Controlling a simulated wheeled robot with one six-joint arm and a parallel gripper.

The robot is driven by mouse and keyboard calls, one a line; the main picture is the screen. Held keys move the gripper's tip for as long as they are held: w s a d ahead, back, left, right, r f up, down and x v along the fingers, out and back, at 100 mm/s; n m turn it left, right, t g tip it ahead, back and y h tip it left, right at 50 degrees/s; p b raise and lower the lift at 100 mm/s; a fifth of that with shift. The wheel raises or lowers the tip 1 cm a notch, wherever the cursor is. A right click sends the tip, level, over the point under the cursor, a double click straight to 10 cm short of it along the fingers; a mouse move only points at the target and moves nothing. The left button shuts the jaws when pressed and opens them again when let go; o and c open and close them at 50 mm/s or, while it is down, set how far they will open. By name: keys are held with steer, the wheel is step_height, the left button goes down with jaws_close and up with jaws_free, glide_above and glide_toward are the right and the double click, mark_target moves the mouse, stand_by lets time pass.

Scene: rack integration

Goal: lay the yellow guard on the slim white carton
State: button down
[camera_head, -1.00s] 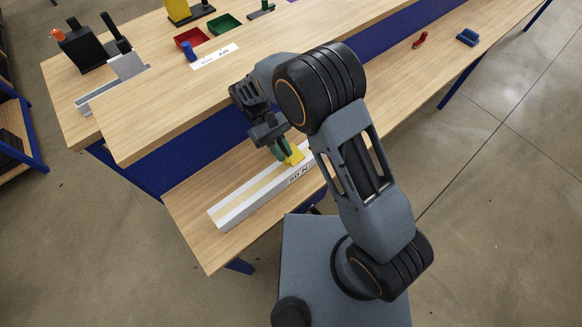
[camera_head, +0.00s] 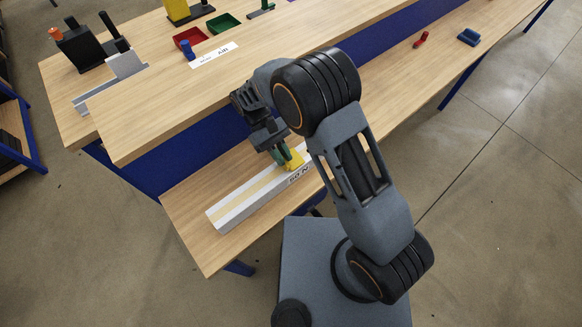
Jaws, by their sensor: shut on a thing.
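The slim white carton (camera_head: 236,209) lies on the lower wooden shelf, with a tan stripe along its top and dark lettering on its side. The yellow guard (camera_head: 296,160) is at the carton's far right end, at its top. My gripper (camera_head: 285,158) is shut on the guard, its green fingertips pointing down beside the yellow. My arm hides the right end of the carton and part of the guard. I cannot tell whether the guard touches the carton.
The raised wooden bench top (camera_head: 190,97) stands behind the shelf. A red bin (camera_head: 187,37), a green bin (camera_head: 223,24), a white label strip (camera_head: 214,55) and a black holder (camera_head: 85,49) are on it.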

steer(key=shift+f, duration=0.1)
steer(key=c, duration=1.1)
jaws_free()
steer(key=shift+o, duration=0.2)
steer(key=shift+r, duration=0.3)
step_height(320, 180, up, 3)
steer(key=shift+f, duration=0.15)
steer(key=s+d+r, duration=0.7)
steer(key=s+r, duration=0.2)
steer(key=s, duration=0.2)
steer(key=shift+s+d+r+b, duration=0.25)
steer(key=shift+s+r+b, duration=0.05)
steer(key=shift+s, duration=0.1)
